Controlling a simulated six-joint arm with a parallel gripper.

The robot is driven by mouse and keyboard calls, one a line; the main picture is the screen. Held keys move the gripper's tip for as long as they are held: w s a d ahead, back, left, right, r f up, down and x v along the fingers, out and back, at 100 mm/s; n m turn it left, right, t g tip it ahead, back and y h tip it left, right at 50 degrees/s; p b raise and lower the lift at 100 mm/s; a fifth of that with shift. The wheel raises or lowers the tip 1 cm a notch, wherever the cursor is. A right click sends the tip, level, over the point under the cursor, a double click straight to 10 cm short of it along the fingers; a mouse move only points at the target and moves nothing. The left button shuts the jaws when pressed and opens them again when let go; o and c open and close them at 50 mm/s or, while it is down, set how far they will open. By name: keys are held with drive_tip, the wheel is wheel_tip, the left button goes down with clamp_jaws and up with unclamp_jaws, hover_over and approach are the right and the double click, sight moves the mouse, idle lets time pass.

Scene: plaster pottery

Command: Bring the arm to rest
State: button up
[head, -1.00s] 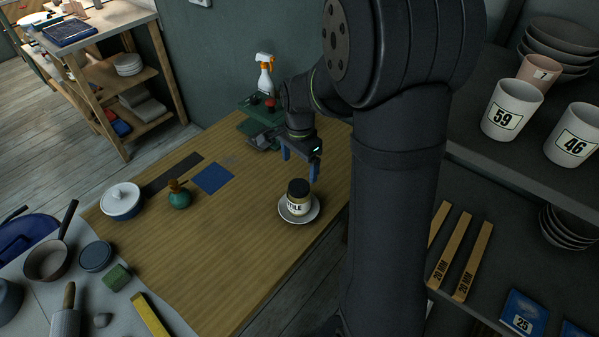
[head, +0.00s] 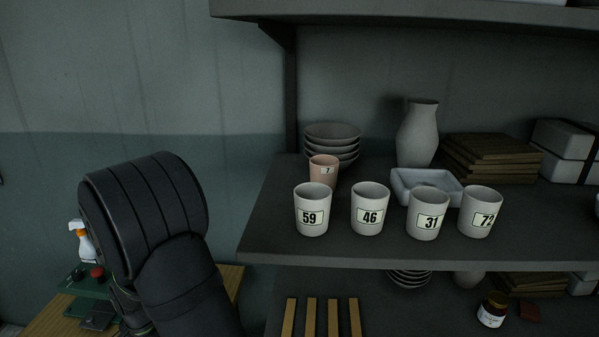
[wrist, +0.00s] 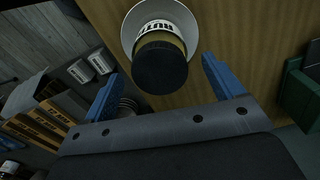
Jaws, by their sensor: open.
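My gripper (wrist: 161,66) shows in the wrist view with its two blue fingers wide apart and nothing held between them. A jar (wrist: 158,27) with a dark lid and a printed label stands on a white saucer (wrist: 127,32) on the wooden table (wrist: 225,25), just beyond the fingertips. The label is only partly readable. In the head view my arm's dark links fill the lower left, and the gripper, jar and saucer are out of that view.
A grey shelf (head: 270,225) holds numbered cups, including cup 59 (head: 311,212) and cup 46 (head: 370,212), a pink cup (head: 323,170), stacked bowls (head: 332,143) and a vase (head: 418,135). A spray bottle (head: 83,243) stands at the left.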

wheel_tip(320, 180, down, 4)
drive_tip(key=shift+f, duration=0.1)
drive_tip(key=shift+r, duration=0.4)
drive_tip(key=shift+f, duration=0.15)
